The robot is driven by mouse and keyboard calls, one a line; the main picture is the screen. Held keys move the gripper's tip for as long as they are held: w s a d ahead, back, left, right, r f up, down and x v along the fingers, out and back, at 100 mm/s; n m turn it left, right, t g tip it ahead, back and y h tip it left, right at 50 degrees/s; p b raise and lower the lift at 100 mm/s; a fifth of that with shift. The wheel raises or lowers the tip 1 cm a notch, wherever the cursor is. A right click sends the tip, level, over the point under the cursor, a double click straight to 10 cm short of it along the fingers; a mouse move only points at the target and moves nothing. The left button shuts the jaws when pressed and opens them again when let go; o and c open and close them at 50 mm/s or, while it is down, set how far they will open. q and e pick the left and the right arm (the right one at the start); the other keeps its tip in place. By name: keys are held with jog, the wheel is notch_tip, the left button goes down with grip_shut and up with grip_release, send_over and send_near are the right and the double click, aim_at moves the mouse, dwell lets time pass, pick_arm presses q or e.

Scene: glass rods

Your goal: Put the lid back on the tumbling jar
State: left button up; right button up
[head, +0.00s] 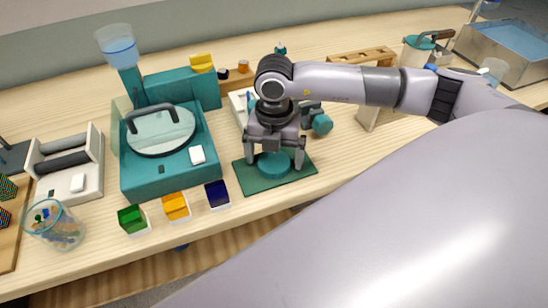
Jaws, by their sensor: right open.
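A round teal lid (273,165) lies flat on a dark green mat (301,171) near the front of the table. My right gripper (274,160) points down over it, open, with one finger on each side of the lid. Whether the fingers touch it cannot be told. Behind the gripper is a teal rounded part (321,124), partly hidden by my wrist; I cannot tell whether it belongs to the tumbling jar. An open glass jar (55,229) with coloured bits stands at the far left front. My left gripper is not in view.
A teal machine (163,178) with a round glass top stands left of the mat. Green (133,219), orange (176,206) and dark blue (217,194) blocks line its front. A white unit with dark rollers (67,181) is further left. My right arm covers much of the right side.

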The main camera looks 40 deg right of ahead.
aim_at(275, 160)
jog(key=c, duration=1)
jog(key=shift+c, duration=0.2)
jog(key=shift+r, duration=0.1)
notch_tip(275, 160, up, 20)
